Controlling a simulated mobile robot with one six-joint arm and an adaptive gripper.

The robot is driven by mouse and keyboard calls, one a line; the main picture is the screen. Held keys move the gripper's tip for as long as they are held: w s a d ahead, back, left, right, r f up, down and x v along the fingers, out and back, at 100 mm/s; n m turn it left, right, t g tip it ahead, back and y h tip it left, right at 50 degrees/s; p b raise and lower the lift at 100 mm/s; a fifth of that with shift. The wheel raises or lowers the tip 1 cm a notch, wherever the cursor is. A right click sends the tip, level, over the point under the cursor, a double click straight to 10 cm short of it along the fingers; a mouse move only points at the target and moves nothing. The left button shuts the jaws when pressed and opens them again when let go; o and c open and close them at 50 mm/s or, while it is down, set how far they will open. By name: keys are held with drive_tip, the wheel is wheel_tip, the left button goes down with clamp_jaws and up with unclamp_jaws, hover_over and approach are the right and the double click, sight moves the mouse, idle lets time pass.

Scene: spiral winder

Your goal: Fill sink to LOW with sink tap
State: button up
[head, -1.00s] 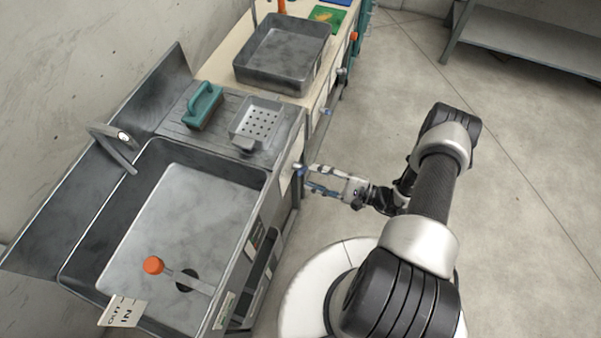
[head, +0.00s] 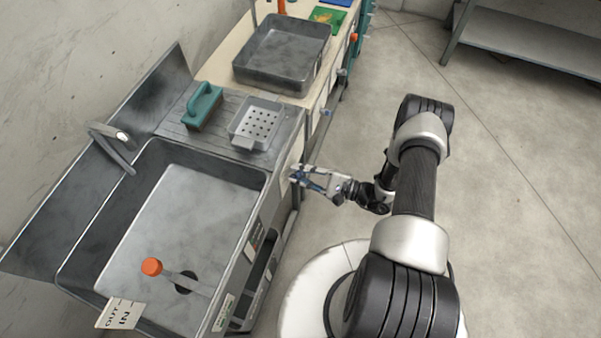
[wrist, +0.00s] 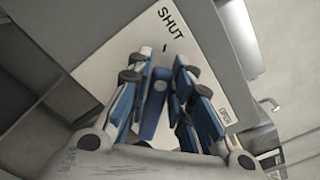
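The sink (head: 190,210) is a grey steel basin at the left of the head view; no water shows in it. Its tap spout (head: 112,150) reaches over the back left rim. A blue handle (wrist: 155,102) sits on a white plate (wrist: 110,62) marked SHUT and OPEN on the cabinet front. My gripper (head: 298,177) is at this plate, beside the sink's right front corner. In the wrist view, my gripper (wrist: 160,78) is open, with a finger on each side of the blue handle and gaps between. Whether the fingers touch the handle is unclear.
An orange-knobbed lever (head: 152,267) crosses the drain hole, near an IN/OUT card (head: 119,314). A deep grey tray (head: 283,52) stands behind.

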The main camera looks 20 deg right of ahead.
clamp_jaws()
